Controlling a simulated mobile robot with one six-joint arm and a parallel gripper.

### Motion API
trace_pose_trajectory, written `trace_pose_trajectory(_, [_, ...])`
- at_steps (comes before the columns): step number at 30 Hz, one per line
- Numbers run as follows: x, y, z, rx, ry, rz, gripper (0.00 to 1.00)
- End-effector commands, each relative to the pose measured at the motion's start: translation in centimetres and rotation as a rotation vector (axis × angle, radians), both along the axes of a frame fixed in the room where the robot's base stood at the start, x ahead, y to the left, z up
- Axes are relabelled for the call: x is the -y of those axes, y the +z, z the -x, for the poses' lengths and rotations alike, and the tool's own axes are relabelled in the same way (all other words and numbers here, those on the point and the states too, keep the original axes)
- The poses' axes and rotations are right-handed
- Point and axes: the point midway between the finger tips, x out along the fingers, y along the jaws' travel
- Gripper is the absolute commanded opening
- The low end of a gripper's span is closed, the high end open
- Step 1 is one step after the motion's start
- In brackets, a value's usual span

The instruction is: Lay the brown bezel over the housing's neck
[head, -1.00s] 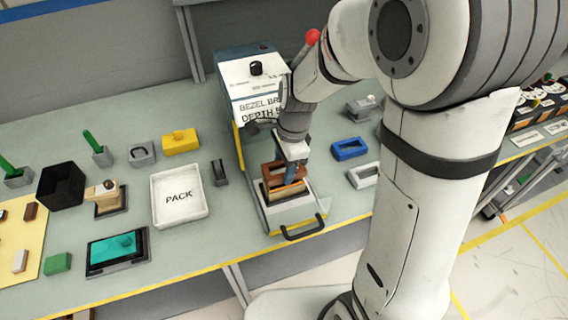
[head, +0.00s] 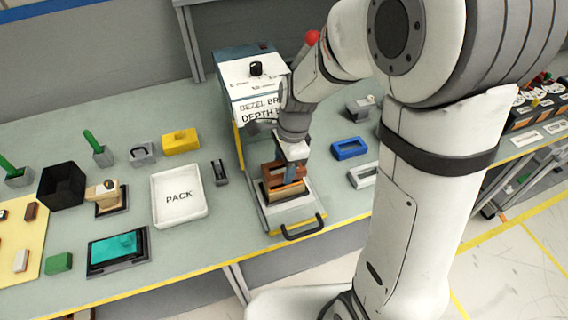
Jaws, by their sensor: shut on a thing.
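The brown bezel (head: 272,177) is a rectangular frame at my gripper (head: 290,172), low over the sliding tray of the depth station. My gripper points down and is shut on the bezel's right part. Below the bezel, a tan block-like part (head: 271,196), which looks like the housing, sits on the white tray plate (head: 292,205). The bezel and the part beneath overlap in this view, so I cannot tell whether they touch or whether the bezel is around the neck. The fingertips are small and partly hidden.
The white station box (head: 255,85) stands behind the tray, with a black handle (head: 303,229) in front. A white PACK tray (head: 180,197) lies to the left. A blue frame (head: 349,148) and a white frame (head: 363,175) lie to the right, partly near my arm.

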Motion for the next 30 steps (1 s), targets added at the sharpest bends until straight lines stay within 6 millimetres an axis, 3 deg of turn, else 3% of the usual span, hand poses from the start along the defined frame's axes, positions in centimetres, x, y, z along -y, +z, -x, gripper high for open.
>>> trace_pose_trajectory(30, [0.0,-1.3,0.0,0.000,0.000,0.000,0.28])
